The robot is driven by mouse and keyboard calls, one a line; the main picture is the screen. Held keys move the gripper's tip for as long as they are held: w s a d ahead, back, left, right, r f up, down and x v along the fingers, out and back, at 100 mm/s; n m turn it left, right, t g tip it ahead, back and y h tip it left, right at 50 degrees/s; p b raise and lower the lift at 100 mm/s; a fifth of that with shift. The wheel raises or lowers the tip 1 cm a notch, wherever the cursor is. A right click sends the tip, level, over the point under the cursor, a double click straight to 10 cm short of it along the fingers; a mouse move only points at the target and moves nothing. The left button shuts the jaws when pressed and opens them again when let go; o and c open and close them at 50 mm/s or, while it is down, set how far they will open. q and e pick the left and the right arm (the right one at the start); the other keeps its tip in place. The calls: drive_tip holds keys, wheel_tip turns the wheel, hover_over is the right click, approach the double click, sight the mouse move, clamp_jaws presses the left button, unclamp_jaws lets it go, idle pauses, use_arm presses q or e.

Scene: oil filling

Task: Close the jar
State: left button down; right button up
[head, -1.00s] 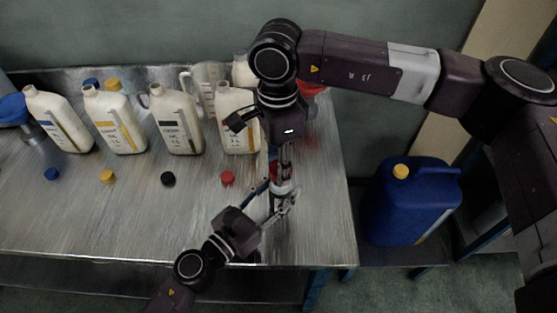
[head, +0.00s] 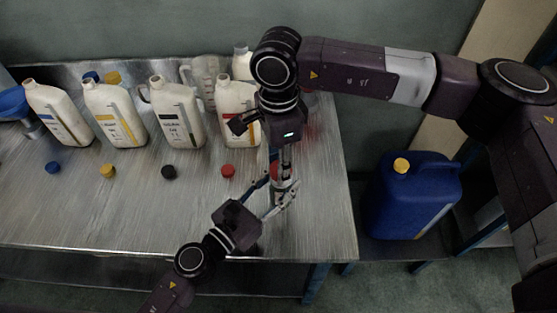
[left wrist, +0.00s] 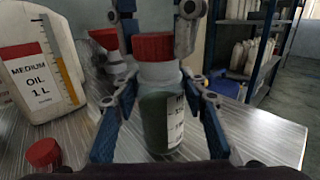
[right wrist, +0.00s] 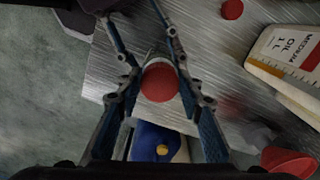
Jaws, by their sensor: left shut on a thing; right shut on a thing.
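The jar (left wrist: 160,118) is dark with a pale label and stands upright in the left wrist view, between the fingers of my left gripper (head: 279,190). Its red lid (left wrist: 155,46) sits on the jar's mouth and looks level. Seen from above in the right wrist view, the lid (right wrist: 160,82) is a red disc. My left gripper is shut around the jar's body. My right gripper (head: 284,168) points down from above and is shut on the red lid. In the head view both grippers largely hide the jar.
Several white oil bottles (head: 178,120) stand along the back of the metal table (head: 110,215). Loose caps lie in front, including a red cap (head: 228,171) and a black cap (head: 168,172). A blue canister (head: 415,200) stands right of the table. The front left tabletop is clear.

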drive_tip(key=shift+f, duration=0.6)
idle(0.5)
